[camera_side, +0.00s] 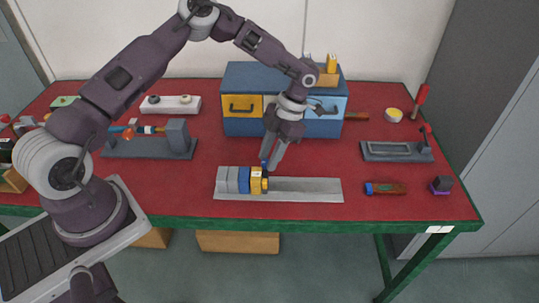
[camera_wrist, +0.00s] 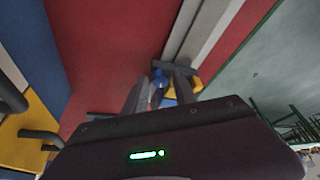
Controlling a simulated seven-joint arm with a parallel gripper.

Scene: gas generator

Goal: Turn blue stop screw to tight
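The gas generator lies on a long grey base (camera_side: 305,190) near the front edge of the table, with grey, blue and yellow rings at its left end. A small blue part, which looks like the blue stop screw (camera_side: 264,164), stands above the yellow ring (camera_side: 256,181). My gripper (camera_side: 271,163) points down at it from above. In the wrist view the blue screw (camera_wrist: 160,76) shows between the two fingers of my gripper (camera_wrist: 161,82), which stand apart. I cannot tell whether either finger touches it. The lower part of the screw is partly hidden by the fingers.
A blue cabinet (camera_side: 245,78) with yellow and blue drawers stands behind my gripper. A grey fixture (camera_side: 150,148) stands at left, a grey tray (camera_side: 395,151) at right.

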